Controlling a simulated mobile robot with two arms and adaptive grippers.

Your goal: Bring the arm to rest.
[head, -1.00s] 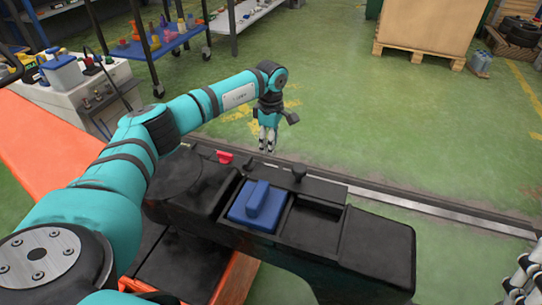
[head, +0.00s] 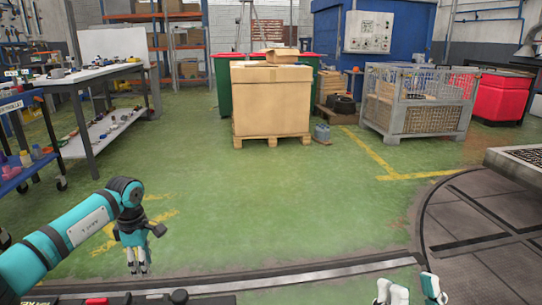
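My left arm comes in from the left in the head view. Its gripper (head: 137,261) hangs fingers down above the floor, just short of the rail, with nothing seen in it. Its fingers look close together, but whether they are open or shut cannot be told. My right gripper (head: 411,290) shows at the bottom edge, its pale fingers spread apart with only floor between them. The rest of the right arm is out of view.
A metal rail (head: 300,277) crosses the floor in front of me. The turntable (head: 480,235) is at right. A cardboard box (head: 270,103) on a pallet and a mesh crate (head: 418,103) stand further back. A workbench (head: 92,76) is at left. The green floor between is clear.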

